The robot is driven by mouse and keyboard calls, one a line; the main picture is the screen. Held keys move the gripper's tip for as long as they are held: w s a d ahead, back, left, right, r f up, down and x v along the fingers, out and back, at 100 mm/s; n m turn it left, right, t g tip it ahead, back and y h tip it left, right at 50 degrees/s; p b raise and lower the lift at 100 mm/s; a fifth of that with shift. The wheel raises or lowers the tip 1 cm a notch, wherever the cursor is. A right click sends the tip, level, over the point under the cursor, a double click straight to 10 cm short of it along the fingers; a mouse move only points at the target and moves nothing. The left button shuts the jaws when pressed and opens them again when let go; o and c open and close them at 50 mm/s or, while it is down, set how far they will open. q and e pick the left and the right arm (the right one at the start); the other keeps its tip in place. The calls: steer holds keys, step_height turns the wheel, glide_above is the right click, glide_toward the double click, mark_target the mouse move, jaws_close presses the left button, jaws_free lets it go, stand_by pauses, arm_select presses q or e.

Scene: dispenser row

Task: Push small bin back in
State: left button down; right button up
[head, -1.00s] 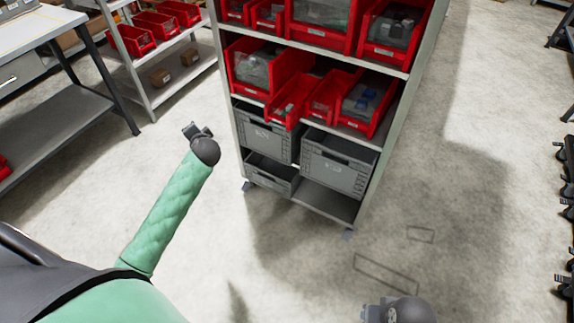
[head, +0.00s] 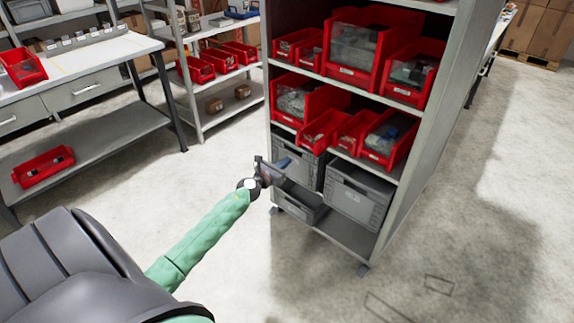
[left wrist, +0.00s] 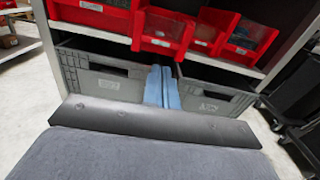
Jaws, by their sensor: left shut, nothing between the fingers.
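A small red bin (head: 314,136) stands on the middle shelf of the grey rack and juts out past the red bins beside it. It also shows in the left wrist view (left wrist: 161,40). My left gripper (head: 284,164) is shut and empty, in front of the rack, below and to the left of the small bin. Its blue fingers (left wrist: 161,88) are together in the left wrist view, below the small bin and against a background of grey crates. I see no contact with the bin. My right gripper is not in view.
Another small red bin (head: 354,132) and larger red bins (head: 387,140) stand on the same shelf. Grey crates (head: 357,195) fill the lower shelves. A workbench (head: 95,55) stands at the left. Floor in front of the rack is clear.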

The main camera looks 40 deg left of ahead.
mark_target(306, 146)
arm_select(q)
steer(key=w, duration=0.7)
steer(key=shift+w+d+r, duration=0.2)
steer(key=shift+w+d, duration=0.05)
steer(key=shift+d, duration=0.1)
steer(key=shift+w, duration=0.7)
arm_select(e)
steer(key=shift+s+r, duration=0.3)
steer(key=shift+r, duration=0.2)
arm_select(q)
steer(key=shift+w, duration=0.15)
